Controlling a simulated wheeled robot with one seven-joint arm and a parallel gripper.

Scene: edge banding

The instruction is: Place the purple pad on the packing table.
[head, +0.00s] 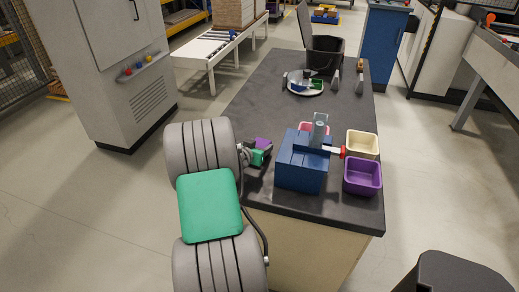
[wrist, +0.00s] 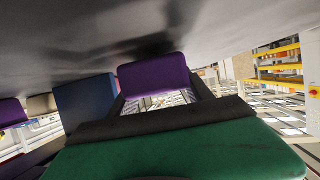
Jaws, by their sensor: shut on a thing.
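The purple pad (head: 263,143) is at the left edge of the dark-topped table (head: 262,95) in the head view. My gripper (head: 258,153) is there, shut on it, partly hidden by my arm. In the wrist view the purple pad (wrist: 155,74) sits between the two dark fingers of my gripper (wrist: 158,97). A grey surface fills the top of that view, close to the pad; I cannot tell whether they touch. No label shows which table is the packing table.
A blue block-like fixture (head: 300,168) with a red knob stands just right of my gripper. The table's middle is clear.

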